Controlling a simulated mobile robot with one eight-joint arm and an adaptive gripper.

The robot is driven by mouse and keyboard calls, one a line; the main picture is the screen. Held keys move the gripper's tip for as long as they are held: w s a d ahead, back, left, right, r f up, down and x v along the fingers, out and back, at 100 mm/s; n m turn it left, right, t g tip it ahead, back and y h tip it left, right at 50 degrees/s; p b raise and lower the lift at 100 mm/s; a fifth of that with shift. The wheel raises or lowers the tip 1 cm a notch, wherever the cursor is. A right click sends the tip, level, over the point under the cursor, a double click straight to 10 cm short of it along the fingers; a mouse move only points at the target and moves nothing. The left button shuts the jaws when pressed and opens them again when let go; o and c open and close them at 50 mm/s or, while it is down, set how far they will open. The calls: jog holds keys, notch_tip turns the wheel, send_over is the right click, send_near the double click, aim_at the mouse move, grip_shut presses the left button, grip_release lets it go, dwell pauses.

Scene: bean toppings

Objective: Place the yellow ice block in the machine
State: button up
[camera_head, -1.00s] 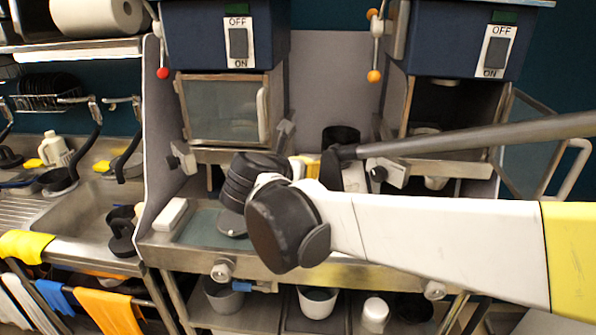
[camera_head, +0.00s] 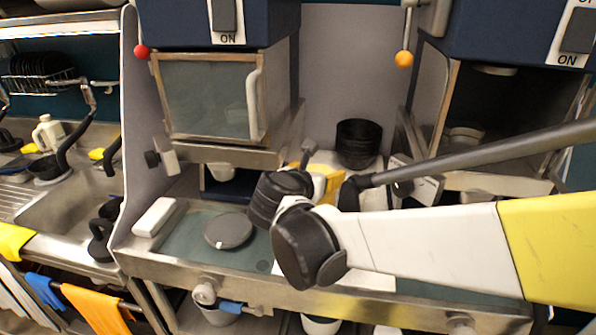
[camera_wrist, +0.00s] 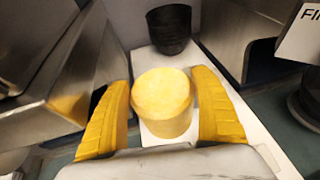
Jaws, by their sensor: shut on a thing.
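The yellow ice block (camera_wrist: 163,98) is a short pale-yellow cylinder between the two yellow fingers of my gripper (camera_wrist: 165,108) in the wrist view. My gripper is shut on it and holds it roughly upright. In the head view my gripper (camera_head: 324,180) is mostly hidden behind my arm, and the block cannot be made out there. The left machine (camera_head: 222,20) has its glass door (camera_head: 205,100) shut. The right machine (camera_head: 500,30) has its front open, with a dark chamber (camera_head: 500,105) and a metal bowl-like part inside.
Stacked black bowls (camera_head: 358,143) stand behind my gripper and show in the wrist view (camera_wrist: 169,28). A grey disc (camera_head: 228,231) and a white block (camera_head: 156,217) lie on the counter (camera_head: 182,240). The sink (camera_head: 70,205) is at the left. Metal machine parts flank my gripper closely.

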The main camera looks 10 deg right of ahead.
notch_tip(320, 180, down, 8)
jog(key=b, duration=0.2)
jog(key=shift+w+r+b, duration=0.1)
jog(key=shift+r+b, duration=0.1)
jog(key=shift+b, duration=0.1)
jog(key=shift+r, duration=0.1)
jog(key=o, duration=1.4)
jog(key=shift+o, duration=0.2)
